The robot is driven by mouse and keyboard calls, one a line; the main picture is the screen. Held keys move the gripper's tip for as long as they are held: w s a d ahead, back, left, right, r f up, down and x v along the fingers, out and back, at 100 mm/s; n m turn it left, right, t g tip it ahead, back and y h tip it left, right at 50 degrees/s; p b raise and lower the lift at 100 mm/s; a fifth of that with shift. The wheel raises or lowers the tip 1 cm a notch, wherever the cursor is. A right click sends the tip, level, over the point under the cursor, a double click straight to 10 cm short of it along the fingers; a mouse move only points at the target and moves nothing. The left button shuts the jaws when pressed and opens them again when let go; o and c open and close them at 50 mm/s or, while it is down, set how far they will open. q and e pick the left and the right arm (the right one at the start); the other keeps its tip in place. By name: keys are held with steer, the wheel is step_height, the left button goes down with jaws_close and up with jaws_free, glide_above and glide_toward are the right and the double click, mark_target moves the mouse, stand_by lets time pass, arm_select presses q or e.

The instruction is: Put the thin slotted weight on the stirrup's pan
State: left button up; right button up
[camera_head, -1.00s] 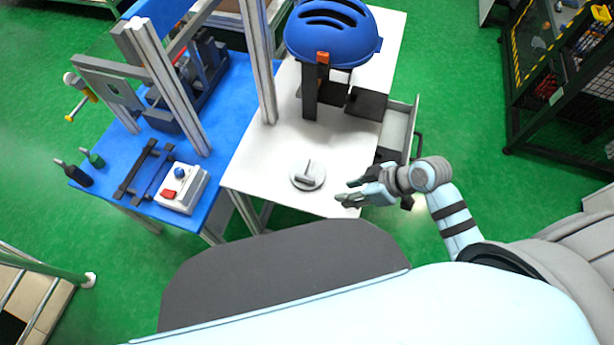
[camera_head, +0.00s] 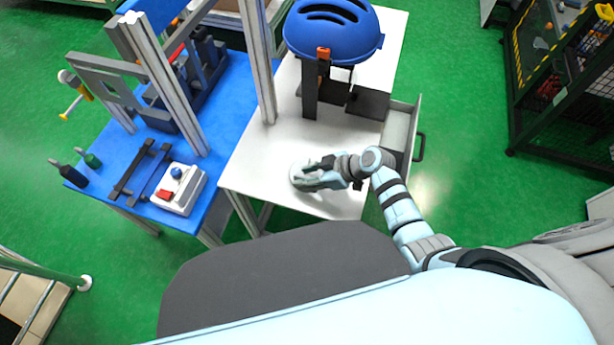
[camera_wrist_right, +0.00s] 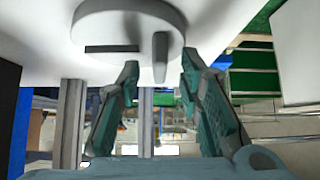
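The slotted weight (camera_wrist_right: 125,22), a pale round disc, lies on the white table, partly covered by my right gripper in the head view (camera_head: 294,178). In the right wrist view it shows a dark slot and a raised upright tab (camera_wrist_right: 160,57). My right gripper (camera_head: 304,174) is open at the disc. In the wrist view its fingertips (camera_wrist_right: 160,68) stand either side of the tab's line with gaps on both sides. I cannot pick out the stirrup's pan with certainty. My left gripper is not in view.
A blue slotted dome (camera_head: 333,35) stands on a dark support at the back of the white table (camera_head: 262,160). A dark plate (camera_head: 368,102) and an open drawer (camera_head: 398,132) are to its right. The blue table (camera_head: 225,110) at left carries a metal frame and a control box (camera_head: 181,190).

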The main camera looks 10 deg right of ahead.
steer(key=shift+r, duration=0.1)
jaws_close()
steer(key=shift+w+r, duration=0.1)
stand_by(0.3)
